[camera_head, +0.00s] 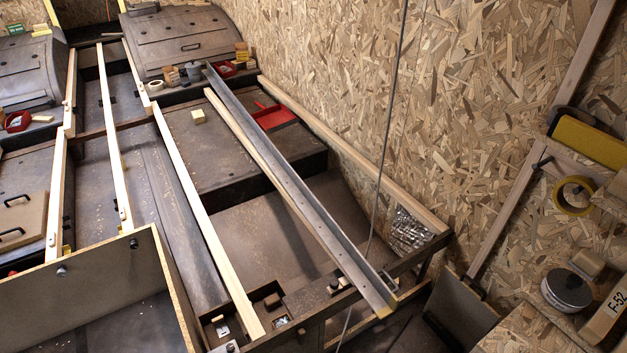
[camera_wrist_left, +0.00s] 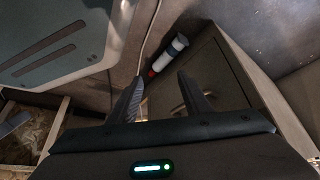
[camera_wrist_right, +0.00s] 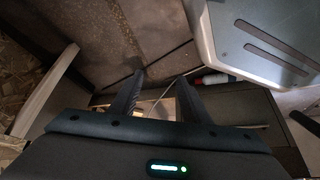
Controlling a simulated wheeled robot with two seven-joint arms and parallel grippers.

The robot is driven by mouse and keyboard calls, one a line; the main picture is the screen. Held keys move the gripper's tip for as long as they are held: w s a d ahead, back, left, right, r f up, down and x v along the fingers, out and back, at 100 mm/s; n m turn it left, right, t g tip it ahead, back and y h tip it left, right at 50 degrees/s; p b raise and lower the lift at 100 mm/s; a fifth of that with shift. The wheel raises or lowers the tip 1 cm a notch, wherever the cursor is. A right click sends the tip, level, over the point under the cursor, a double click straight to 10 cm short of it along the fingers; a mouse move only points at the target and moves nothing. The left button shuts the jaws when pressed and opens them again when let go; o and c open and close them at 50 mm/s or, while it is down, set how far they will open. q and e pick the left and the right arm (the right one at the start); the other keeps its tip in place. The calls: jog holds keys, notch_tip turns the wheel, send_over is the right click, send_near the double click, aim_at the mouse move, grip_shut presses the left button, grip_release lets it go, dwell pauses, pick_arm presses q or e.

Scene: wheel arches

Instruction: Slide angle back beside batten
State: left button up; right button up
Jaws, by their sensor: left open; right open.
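The long grey metal angle (camera_head: 300,197) runs diagonally in the head view, from the small tins at the back to the near frame rail. Its near end has a yellowish tip and reaches over that rail. A pale batten (camera_head: 237,127) runs close along the angle's left side; I cannot tell whether they touch. The batten's near part is hidden by or merges with the angle. My left gripper (camera_wrist_left: 158,88) is open and empty in the left wrist view. My right gripper (camera_wrist_right: 160,80) is open and empty in the right wrist view. Neither gripper shows in the head view.
More pale battens (camera_head: 205,220) lie to the left. A red dustpan (camera_head: 275,117) lies right of the angle. An OSB wall (camera_head: 340,80) with a wooden rail (camera_head: 345,150) bounds the right side. A thin cable (camera_head: 388,120) hangs in front. An open box (camera_head: 110,275) stands near left.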

jog(key=shift+s+d+f, duration=0.1)
jog(key=shift+s, duration=0.05)
jog(key=shift+c, duration=1)
pick_arm(q)
jog(key=w+d+r+m+t+h+b, duration=0.1)
jog(key=w+d+r+t+h+b, duration=0.2)
jog(key=w+d+r+t+b, duration=0.6)
pick_arm(e)
jog(key=w+d+r+n+t+y+b, duration=0.1)
jog(key=w+d+r+n+t, duration=0.2)
jog(key=w, duration=0.8)
jog(key=w+d+r+n+t+y+b, duration=0.1)
jog(key=w+d+n+t+b, duration=0.2)
jog(key=w, duration=0.7)
pick_arm(q)
notch_tip(320, 180, up, 25)
jog(key=d+t+h+b, duration=0.2)
jog(key=t+h+b, duration=0.1)
jog(key=b, duration=0.7)
jog(key=shift+t, duration=0.7)
pick_arm(e)
jog(key=w+d+r+n+t+y, duration=0.3)
jog(key=w+r+n+y, duration=0.3)
jog(key=w+r+n, duration=0.3)
notch_tip(320, 180, up, 3)
jog(key=shift+w+d+r+n+t+y, duration=0.15)
jog(key=shift+w+d+n+t+y, duration=0.25)
jog(key=shift+w, duration=0.45)
